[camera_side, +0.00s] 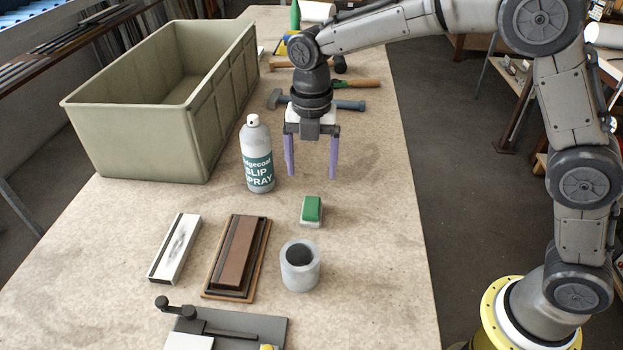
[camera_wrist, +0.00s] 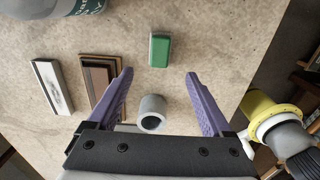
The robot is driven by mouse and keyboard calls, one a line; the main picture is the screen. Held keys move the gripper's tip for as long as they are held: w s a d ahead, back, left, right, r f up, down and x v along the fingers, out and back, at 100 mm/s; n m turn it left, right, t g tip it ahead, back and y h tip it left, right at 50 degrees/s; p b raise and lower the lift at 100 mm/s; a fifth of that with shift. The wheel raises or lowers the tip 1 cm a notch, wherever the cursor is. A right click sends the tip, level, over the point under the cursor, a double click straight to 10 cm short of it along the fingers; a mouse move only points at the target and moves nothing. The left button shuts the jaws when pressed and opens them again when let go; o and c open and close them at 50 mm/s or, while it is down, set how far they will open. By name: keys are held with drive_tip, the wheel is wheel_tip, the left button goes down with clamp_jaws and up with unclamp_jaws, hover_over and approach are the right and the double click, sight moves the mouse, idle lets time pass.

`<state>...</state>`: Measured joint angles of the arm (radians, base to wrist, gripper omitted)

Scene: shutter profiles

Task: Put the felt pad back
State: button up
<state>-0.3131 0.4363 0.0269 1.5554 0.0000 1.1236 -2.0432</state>
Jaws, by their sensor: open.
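A small block, green on top with a pale grey layer below, lies on the bench in the side view (camera_side: 311,209) and in the wrist view (camera_wrist: 160,50). It looks like the felt pad, though I cannot be sure. My gripper (camera_side: 312,176) is open and empty above the bench, pointing down, behind the block in the side view. In the wrist view the block shows just beyond the gap between my purple fingertips (camera_wrist: 160,73). A round grey pot (camera_side: 300,270) with a dark inside stands in front of the block.
A brown sharpening stone (camera_side: 232,256) in a wooden tray and a white stone (camera_side: 175,248) lie left of the pot. A spray can (camera_side: 257,155) stands close left of my gripper. A large crate (camera_side: 150,146) fills the back left. Hammers and tools lie behind. The bench's right side is clear.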

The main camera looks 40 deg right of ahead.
drive_tip(key=s+d+r+m+t, duration=0.3)
drive_tip(key=s+d+r+m, duration=0.7)
drive_tip(key=s+m, duration=0.35)
drive_tip(key=s+d+f+m+t, duration=0.1)
drive_tip(key=s+d+m, duration=0.1)
drive_tip(key=s+m, duration=0.4)
drive_tip(key=s+d+f+m+t, duration=0.1)
drive_tip(key=s+d+m, duration=0.1)
drive_tip(key=s+m, duration=0.5)
drive_tip(key=shift+s+f+t, duration=0.3)
drive_tip(key=shift+s+f, duration=0.1)
drive_tip(key=shift+s, duration=0.05)
drive_tip(key=shift+d+m, duration=0.1)
drive_tip(key=shift+m, duration=0.15)
idle(0.6)
